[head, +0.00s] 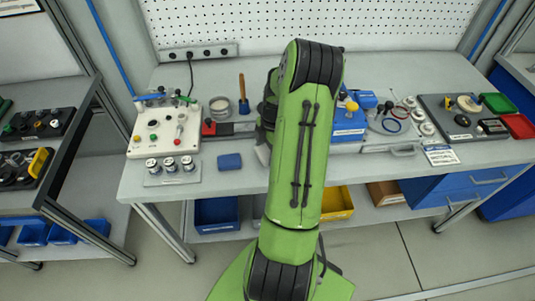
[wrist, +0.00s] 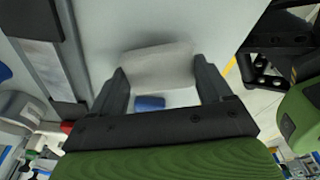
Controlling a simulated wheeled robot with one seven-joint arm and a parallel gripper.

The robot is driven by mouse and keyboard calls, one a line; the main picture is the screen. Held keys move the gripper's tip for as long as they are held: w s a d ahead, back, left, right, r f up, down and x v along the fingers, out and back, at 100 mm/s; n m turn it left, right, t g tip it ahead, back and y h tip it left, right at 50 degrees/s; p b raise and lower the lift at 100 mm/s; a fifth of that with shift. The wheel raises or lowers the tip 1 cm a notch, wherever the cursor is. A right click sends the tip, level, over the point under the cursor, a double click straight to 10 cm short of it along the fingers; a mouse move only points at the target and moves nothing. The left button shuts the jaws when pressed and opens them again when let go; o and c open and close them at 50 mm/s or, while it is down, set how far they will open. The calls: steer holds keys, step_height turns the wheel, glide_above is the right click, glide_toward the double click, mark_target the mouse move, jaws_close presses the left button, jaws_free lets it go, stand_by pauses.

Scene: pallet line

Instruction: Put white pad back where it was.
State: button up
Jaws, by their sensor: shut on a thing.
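In the wrist view, the white pad (wrist: 158,68) sits between the two dark fingers of my gripper (wrist: 161,64), which is shut on it. A pale edge beside my arm in the head view (head: 263,154) looks like part of the same pad. My arm hides the rest of the gripper there. A blue pad (head: 229,161) lies flat on the bench just left of the arm. It also shows past the white pad in the wrist view (wrist: 150,103). I cannot tell whether the white pad touches the bench.
Left on the bench (head: 245,180) are a white control box (head: 165,128) and a clear tray of round parts (head: 172,178). A blue box (head: 348,127) stands right of my arm. A grey board (head: 462,124) lies further right. The front strip around the blue pad is clear.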

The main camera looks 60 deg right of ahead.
steer(key=shift+f, duration=0.85)
steer(key=shift+d, duration=0.1)
